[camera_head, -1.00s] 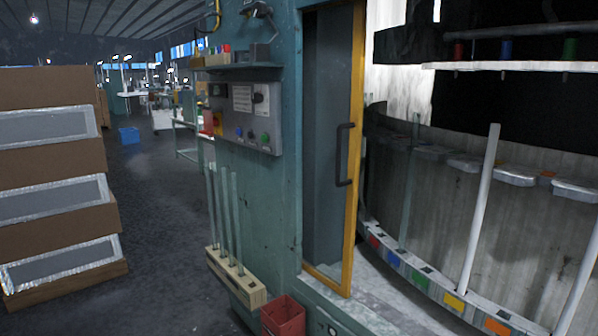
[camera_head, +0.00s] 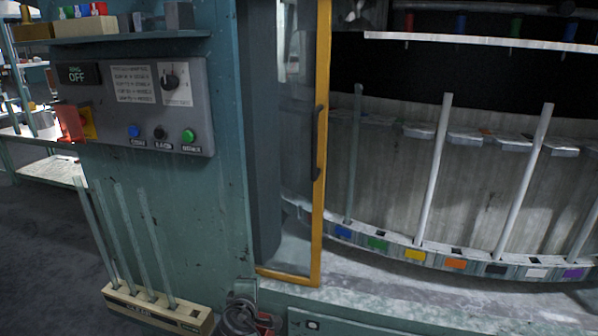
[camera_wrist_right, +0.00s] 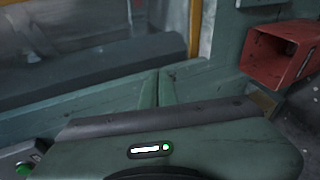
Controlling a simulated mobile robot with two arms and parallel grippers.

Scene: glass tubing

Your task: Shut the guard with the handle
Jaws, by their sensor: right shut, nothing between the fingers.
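The guard (camera_head: 323,215) is a clear panel with a yellow frame at the left of the machine opening. It stands open, leaving the carousel to its right uncovered. Its dark upright handle (camera_head: 318,142) is on the yellow edge, with no gripper at it in the head view. In the wrist view, part of the yellow frame (camera_wrist_right: 195,28) shows at the top. My right gripper (camera_wrist_right: 158,85) is at the bottom middle of that view, shut and empty, apart from the frame. My left gripper is in neither view.
A carousel (camera_head: 395,245) with white tubes and coloured labels curves behind the opening. A control panel (camera_head: 190,120) and a rack (camera_head: 195,318) of glass tubes are on the left. A red bin (camera_wrist_right: 278,50) is at the right in the wrist view, beside the teal machine wall.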

